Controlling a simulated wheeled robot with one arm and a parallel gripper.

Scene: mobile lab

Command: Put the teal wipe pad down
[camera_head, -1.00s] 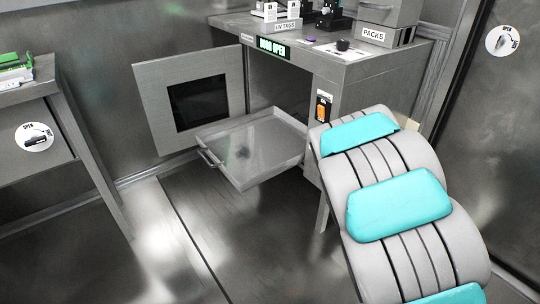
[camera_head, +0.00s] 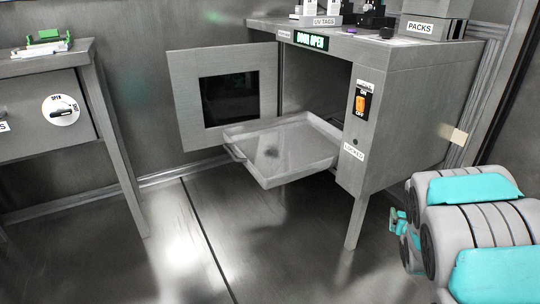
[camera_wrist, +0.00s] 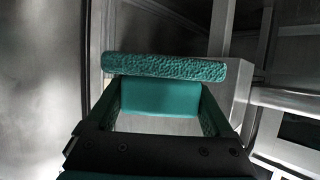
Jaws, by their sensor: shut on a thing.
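The teal wipe pad (camera_wrist: 165,67) shows in the wrist view as a long, rough-textured bar lying across the ends of my fingers. My gripper (camera_wrist: 163,88) is shut on it, with a teal finger on either side. The pad is held clear of any surface that I can make out. In the head view my arm is at the lower right, and the pad cannot be made out there.
A steel cabinet (camera_head: 405,125) has its door (camera_head: 185,105) open and a shallow tray (camera_head: 262,170) pulled out. Its top carries boxes marked PACKS (camera_head: 428,28) and UV TAGS (camera_head: 327,20). A side bench (camera_head: 45,75) stands at left. The floor between is clear.

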